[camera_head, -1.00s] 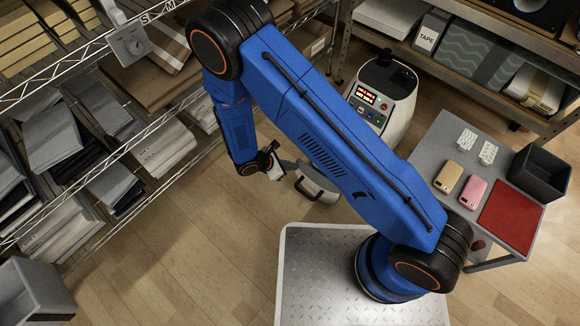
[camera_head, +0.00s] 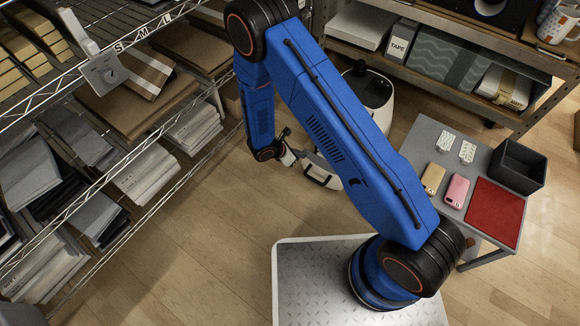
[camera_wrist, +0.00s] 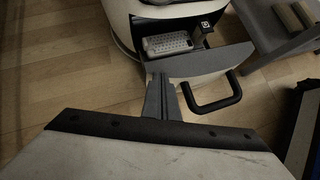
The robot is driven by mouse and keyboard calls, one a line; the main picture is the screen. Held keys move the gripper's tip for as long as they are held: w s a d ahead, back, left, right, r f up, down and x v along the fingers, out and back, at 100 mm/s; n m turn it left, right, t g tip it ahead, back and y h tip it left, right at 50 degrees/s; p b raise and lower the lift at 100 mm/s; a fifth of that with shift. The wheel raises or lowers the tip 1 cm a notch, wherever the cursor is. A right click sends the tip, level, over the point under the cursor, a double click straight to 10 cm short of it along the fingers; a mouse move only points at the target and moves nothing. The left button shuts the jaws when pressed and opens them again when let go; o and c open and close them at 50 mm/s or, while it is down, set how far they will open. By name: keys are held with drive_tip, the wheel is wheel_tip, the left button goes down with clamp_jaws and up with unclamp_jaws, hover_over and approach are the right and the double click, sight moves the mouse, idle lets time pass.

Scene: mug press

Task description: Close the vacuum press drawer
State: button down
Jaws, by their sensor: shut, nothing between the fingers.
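The vacuum press (camera_head: 376,88), a white body with a dark top, stands on the floor behind my blue arm, which hides much of it. Its drawer (camera_head: 322,176) is pulled out at the front. In the wrist view the open drawer (camera_wrist: 215,60) shows a white patterned piece (camera_wrist: 166,44) and a small metal part inside. A black loop handle (camera_wrist: 214,105) sticks out from its front. My gripper (camera_wrist: 158,82) is shut and empty, with its tips close to the left part of the drawer front. I cannot tell whether they touch. The gripper (camera_head: 292,159) also shows in the head view, left of the drawer.
A wire shelf (camera_head: 130,150) with packets runs along the left. A grey table (camera_head: 425,150) at the right holds phone cases, a red mat (camera_head: 495,211) and a dark bin (camera_head: 518,166). A wooden shelf stands behind. Open wooden floor (camera_head: 200,230) lies in front.

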drive_tip(key=w+d, duration=0.5)
drive_tip(key=w, duration=0.1)
drive_tip(key=shift+a, duration=0.1)
idle(0.4)
drive_tip(key=s+a+f+v, duration=0.1)
drive_tip(key=s+f+v, duration=0.1)
drive_tip(key=v, duration=1.1)
drive_tip(key=w+d+r+x, duration=0.1)
drive_tip(key=x, duration=1.1)
drive_tip(key=shift+w+d+r, duration=0.15)
drive_tip(key=shift+d+r, duration=0.05)
drive_tip(key=shift+d, duration=0.2)
